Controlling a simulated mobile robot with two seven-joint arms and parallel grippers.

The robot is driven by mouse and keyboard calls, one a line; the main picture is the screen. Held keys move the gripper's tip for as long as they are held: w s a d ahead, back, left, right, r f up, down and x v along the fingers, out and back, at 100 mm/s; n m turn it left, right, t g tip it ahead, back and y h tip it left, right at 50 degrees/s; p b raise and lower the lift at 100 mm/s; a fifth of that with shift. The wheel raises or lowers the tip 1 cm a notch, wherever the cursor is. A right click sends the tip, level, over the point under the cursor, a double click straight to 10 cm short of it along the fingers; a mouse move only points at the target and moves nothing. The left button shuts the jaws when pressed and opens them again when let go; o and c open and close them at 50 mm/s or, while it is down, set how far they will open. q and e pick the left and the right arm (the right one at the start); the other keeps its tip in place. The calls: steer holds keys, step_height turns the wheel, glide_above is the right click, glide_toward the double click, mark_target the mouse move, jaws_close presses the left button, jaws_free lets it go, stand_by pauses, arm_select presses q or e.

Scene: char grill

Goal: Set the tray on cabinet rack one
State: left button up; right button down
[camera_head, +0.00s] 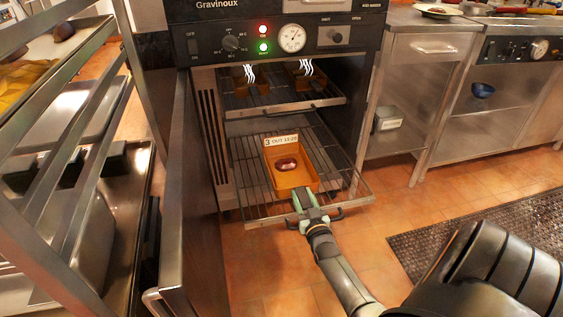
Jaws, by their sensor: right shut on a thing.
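The orange tray (305,177) holds a dark reddish-brown piece of food (287,164) and has a white tag (281,141) marked with a 3 at its back. It is over the pulled-out lower wire rack (247,178) of the open cabinet; I cannot tell whether it touches the wires. My right gripper (304,198), with green fingers, is shut on the tray's front edge, above the rack's front bar. My left gripper is not in view.
The upper rack (288,105) carries steaming items. The cabinet door (188,210) stands open at left, beside a metal shelf frame (62,150). A steel counter (425,50) is at right. A dark floor mat (440,245) lies at front right.

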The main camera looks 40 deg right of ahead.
arm_select(q)
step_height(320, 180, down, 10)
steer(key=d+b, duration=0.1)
steer(key=b, duration=0.7)
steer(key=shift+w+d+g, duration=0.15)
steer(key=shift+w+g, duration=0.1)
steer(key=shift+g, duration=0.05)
arm_select(e)
steer(key=w+a+f, duration=0.2)
steer(key=w+f, duration=0.5)
steer(key=f, duration=0.3)
steer(key=shift+w+a, duration=0.15)
steer(key=shift+w, duration=0.25)
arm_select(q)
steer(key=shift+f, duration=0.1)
arm_select(e)
steer(key=shift+f, duration=0.15)
steer(key=shift+c, duration=2)
jaws_free()
steer(key=shift+f, duration=0.1)
